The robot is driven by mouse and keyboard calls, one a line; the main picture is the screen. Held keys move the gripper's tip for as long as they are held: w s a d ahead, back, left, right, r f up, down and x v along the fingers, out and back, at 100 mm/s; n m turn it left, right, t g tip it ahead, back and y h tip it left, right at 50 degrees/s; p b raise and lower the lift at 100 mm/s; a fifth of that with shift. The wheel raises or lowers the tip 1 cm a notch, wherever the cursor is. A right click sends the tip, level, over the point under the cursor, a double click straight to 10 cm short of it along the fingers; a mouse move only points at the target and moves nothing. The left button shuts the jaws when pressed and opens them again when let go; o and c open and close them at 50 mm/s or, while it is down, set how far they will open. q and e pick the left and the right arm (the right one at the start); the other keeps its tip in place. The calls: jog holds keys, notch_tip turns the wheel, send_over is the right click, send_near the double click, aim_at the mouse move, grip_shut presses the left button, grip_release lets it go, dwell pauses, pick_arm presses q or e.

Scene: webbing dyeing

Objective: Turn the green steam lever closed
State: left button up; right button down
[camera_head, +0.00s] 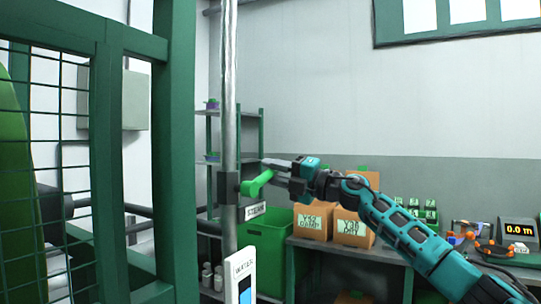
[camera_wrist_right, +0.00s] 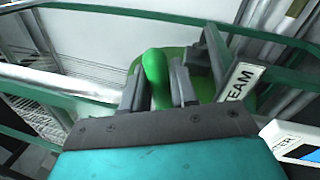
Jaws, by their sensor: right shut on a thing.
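The green steam lever (camera_head: 257,184) sticks out to the right from a dark valve body (camera_head: 228,187) on a vertical grey pipe, tilted slightly upward. A "STEAM" label (camera_head: 255,211) hangs just below it. My right gripper (camera_head: 270,172) comes in from the right and is shut on the lever's outer end. In the right wrist view the lever's rounded green end (camera_wrist_right: 154,75) stands between the two dark fingers (camera_wrist_right: 158,90), and the "STEAM" label (camera_wrist_right: 241,82) is to their right. My left gripper is not in view.
A "WATER" label and panel (camera_head: 242,280) sit lower on the pipe. A green mesh gate (camera_head: 100,150) stands at the left. A green bin (camera_head: 268,235), a bench with cardboard boxes (camera_head: 313,220) and a display reading 0.0 m (camera_head: 518,230) are behind.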

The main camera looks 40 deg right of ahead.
jog(key=shift+d+f+m+h+p, duration=0.1)
jog(key=shift+f+m+h+p, duration=0.25)
jog(key=shift+f+m, duration=0.45)
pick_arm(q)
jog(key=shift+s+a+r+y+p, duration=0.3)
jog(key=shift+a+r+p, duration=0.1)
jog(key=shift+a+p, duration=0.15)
pick_arm(e)
jog(key=shift+w+f+m, duration=0.1)
jog(key=shift+f+m, duration=0.65)
jog(key=shift+m, duration=0.45)
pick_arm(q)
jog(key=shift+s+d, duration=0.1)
pick_arm(e)
jog(key=shift+f, duration=0.1)
jog(key=c, duration=1.1)
grip_release()
jog(key=shift+o, duration=0.4)
jog(key=shift+t+h, duration=0.25)
jog(key=shift+t, duration=0.05)
jog(key=shift+r, duration=0.2)
